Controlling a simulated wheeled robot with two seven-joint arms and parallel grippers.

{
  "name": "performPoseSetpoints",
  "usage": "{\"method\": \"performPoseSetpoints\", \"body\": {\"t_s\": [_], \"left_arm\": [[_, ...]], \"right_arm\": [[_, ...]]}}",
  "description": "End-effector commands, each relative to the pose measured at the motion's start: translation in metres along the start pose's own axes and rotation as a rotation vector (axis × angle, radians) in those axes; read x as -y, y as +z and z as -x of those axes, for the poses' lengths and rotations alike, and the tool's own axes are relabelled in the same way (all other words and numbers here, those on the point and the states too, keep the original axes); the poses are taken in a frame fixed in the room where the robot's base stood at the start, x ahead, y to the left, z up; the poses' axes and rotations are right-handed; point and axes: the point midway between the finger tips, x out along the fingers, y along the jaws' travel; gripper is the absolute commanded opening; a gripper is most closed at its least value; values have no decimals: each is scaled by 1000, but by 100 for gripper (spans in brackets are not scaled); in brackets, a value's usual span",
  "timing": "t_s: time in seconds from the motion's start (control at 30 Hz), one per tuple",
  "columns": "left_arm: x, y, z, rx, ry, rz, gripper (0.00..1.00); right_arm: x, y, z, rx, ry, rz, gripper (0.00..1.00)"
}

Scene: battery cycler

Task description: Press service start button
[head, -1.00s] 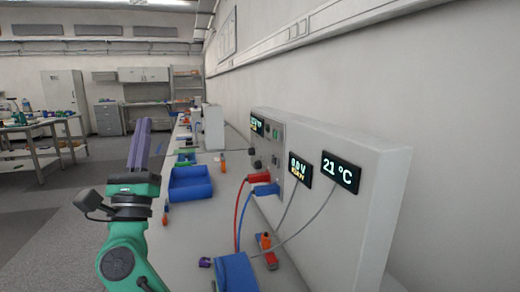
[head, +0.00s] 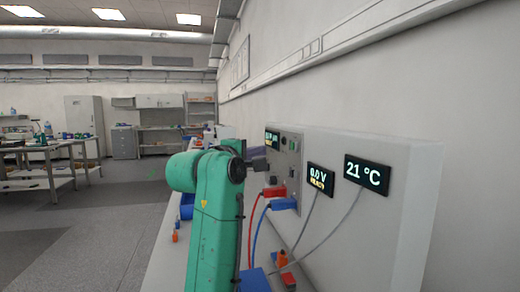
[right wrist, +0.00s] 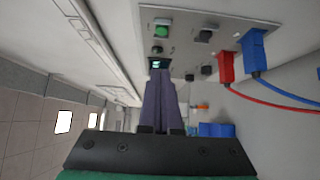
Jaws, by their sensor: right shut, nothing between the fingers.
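The grey control panel (head: 285,165) is on the front of the white cycler cabinet. In the right wrist view a green button (right wrist: 162,32) shows on this panel (right wrist: 183,46), with dark knobs beside and below it. No label is readable, so I cannot tell which control is the service start button. My right gripper (right wrist: 160,76) has its purple fingers shut and empty. In that picture its tips lie just below a small lit display (right wrist: 157,64) and below the green button. Contact cannot be told. My left gripper is not in view.
Red (head: 273,191) and blue (head: 285,203) plugs with cables stick out of the panel. Screens read 0.0 V (head: 320,179) and 21 °C (head: 367,174). A blue bin (head: 187,207) is partly hidden behind my arm. The floor at left is open.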

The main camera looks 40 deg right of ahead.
Motion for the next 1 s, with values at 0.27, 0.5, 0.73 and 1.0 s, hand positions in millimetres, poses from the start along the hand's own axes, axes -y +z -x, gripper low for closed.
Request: {"method": "performPoseSetpoints", "body": {"t_s": [0.27, 0.5, 0.73, 1.0], "left_arm": [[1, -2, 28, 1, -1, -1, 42], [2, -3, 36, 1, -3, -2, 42], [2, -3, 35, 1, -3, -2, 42], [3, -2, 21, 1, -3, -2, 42]], "right_arm": [[-5, 1, -63, 3, 0, 3, 0], [-2, 26, -87, 1, 1, 0, 0], [0, 29, -90, 0, 1, 1, 0], [4, 37, -98, 0, 1, -2, 0]]}}
